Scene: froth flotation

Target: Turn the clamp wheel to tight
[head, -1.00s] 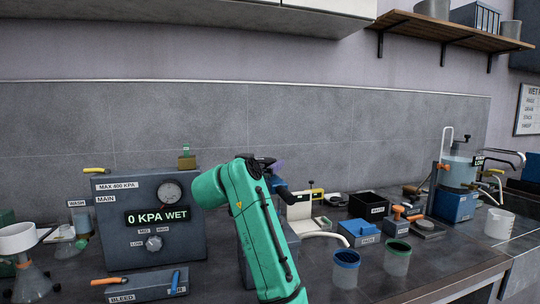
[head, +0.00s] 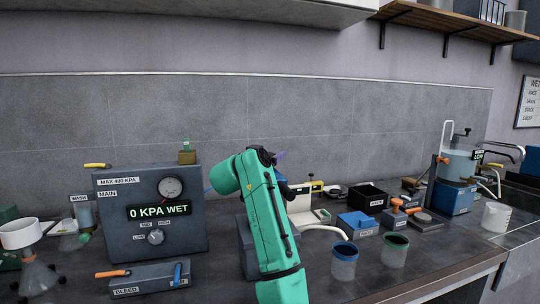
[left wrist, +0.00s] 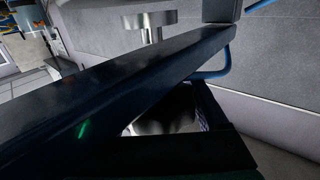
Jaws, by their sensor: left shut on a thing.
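My green left arm crosses the middle of the head view and hides most of a dark unit (head: 248,250) behind it. Only a small dark part of my left gripper (head: 287,191) shows past the right side of the arm. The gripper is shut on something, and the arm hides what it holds. The clamp wheel cannot be made out clearly in either view. In the left wrist view a long dark bar (left wrist: 110,85) crosses close to the camera, with a blue curved tube (left wrist: 215,72) beyond it. My right gripper is not in view.
A grey gauge box (head: 115,220) reading 0 KPA WET stands to the left of the arm. To the right are a blue-rimmed cup (head: 344,266), a green-rimmed cup (head: 394,253), a blue block (head: 357,225) and a black bin (head: 370,198).

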